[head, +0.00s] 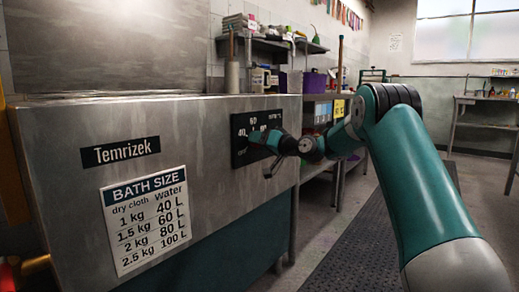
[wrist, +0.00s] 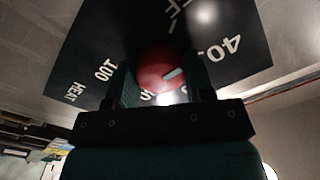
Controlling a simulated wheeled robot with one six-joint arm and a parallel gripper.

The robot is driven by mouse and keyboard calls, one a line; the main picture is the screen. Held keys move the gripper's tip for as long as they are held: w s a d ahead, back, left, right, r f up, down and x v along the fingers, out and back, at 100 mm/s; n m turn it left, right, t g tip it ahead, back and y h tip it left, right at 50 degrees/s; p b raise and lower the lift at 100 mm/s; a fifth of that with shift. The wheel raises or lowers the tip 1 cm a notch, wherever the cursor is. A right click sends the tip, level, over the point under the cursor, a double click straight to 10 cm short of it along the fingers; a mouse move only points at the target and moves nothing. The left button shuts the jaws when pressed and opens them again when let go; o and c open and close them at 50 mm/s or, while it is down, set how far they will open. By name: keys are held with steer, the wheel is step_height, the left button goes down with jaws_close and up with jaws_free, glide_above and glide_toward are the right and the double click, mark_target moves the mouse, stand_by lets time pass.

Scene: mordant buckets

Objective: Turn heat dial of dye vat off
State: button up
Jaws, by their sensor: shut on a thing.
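The dye vat (head: 215,190) is a grey metal box with a black heat dial panel (head: 240,151) on its front. In the wrist view the panel (wrist: 255,72) shows the marks 40 and 100, and the word HEAT; an OFF label is partly cut at the top. The red round heat dial (wrist: 157,62) sits between my two fingers, and its pale pointer mark faces right, roughly below the 40. My gripper (wrist: 163,80) is shut on the dial. In the head view my gripper (head: 262,141) covers the dial. Some lower marks are hidden behind it.
A Temrizek label (head: 120,151) and a bath size chart (head: 146,218) are on the vat's front. Shelves with containers (head: 262,78) stand behind the vat. A dark floor mat (head: 355,245) lies beside it, and a workbench (head: 485,100) stands at far right.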

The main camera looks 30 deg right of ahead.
steer(key=shift+f+n+b, duration=0.15)
steer(key=shift+n+b, duration=2.45)
steer(key=shift+n, duration=0.6)
steer(key=o, duration=0.9)
steer(key=shift+s, duration=0.1)
steer(key=p+v, duration=0.3)
steer(key=v, duration=1.4)
steer(key=shift+s+r, duration=0.15)
steer(key=shift+r, duration=0.05)
